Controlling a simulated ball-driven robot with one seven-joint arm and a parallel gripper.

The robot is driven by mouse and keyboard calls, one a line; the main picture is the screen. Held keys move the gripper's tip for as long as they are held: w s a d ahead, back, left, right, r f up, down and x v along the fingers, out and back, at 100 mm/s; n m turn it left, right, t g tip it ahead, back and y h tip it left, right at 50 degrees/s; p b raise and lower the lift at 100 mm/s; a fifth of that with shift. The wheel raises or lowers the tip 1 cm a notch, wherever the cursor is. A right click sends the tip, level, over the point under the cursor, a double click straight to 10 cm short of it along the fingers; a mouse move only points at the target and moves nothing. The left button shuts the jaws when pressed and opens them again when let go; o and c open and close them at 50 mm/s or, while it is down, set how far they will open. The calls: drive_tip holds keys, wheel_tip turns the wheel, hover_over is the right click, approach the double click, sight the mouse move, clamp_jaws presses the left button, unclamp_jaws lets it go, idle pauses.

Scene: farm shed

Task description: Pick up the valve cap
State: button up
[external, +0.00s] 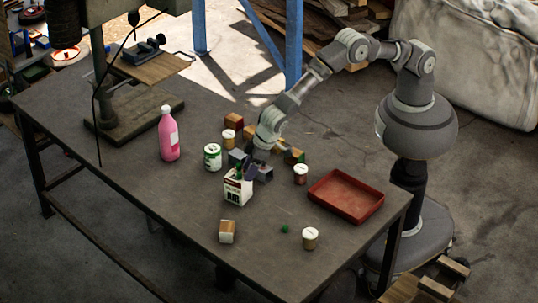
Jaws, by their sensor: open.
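A small green piece (284,229), which looks like the valve cap, lies on the bare table top near its front right. It is too small to make out its shape. My gripper (250,168) is open, pointing down above the middle of the table among several objects. It is behind and to the left of the green piece, well apart from it. I cannot tell whether anything is between the fingers.
A white carton (238,188) stands close in front of my gripper. A green-labelled can (212,157), pink bottle (169,138) and jar (301,174) stand around it. A red tray (325,202) lies right. A white-lidded jar (310,238) stands beside the green piece; a wooden block (227,237) lies left.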

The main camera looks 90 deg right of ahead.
clamp_jaws()
drive_tip(key=shift+r, duration=0.1)
idle(0.3)
